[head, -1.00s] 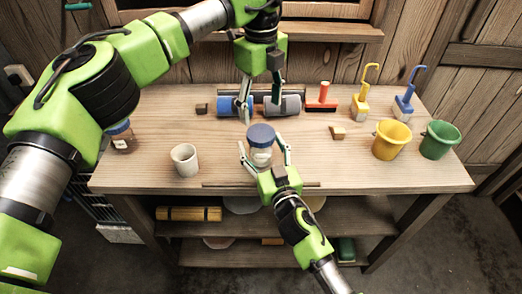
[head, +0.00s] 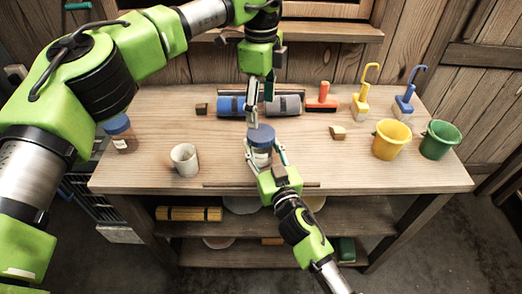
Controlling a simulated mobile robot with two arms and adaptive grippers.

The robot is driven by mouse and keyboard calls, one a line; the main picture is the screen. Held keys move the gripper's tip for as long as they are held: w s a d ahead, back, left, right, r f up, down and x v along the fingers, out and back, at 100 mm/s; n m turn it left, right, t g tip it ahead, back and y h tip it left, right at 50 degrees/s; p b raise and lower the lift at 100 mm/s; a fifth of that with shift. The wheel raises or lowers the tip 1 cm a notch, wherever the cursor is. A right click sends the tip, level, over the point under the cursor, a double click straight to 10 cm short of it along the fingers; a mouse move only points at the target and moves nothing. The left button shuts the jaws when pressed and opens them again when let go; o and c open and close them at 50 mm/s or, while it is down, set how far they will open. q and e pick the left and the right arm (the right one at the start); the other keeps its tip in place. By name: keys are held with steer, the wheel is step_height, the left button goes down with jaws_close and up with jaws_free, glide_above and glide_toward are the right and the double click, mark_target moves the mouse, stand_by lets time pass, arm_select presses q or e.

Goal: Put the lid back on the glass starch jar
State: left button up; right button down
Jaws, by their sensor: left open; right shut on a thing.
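The glass jar (head: 261,157) stands upright on the bench with a pale label. The blue lid (head: 261,135) is on top of its mouth; I cannot tell whether it is fully seated. My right gripper (head: 265,156) is shut on the jar, a finger on either side of its body. My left gripper (head: 259,112) is open and points down just behind and above the lid, with nothing between its fingers. Whether a left fingertip touches the lid is unclear.
A second blue-lidded jar (head: 121,134) with brown contents and a white cup (head: 185,159) stand to the left. Blue and grey rollers (head: 283,105) lie behind. Yellow (head: 391,140) and green buckets (head: 440,140) stand right.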

mark_target(261, 132)
arm_select(q)
steer(key=shift+f, duration=4)
steer(key=c, duration=1.2)
steer(key=shift+o, duration=0.2)
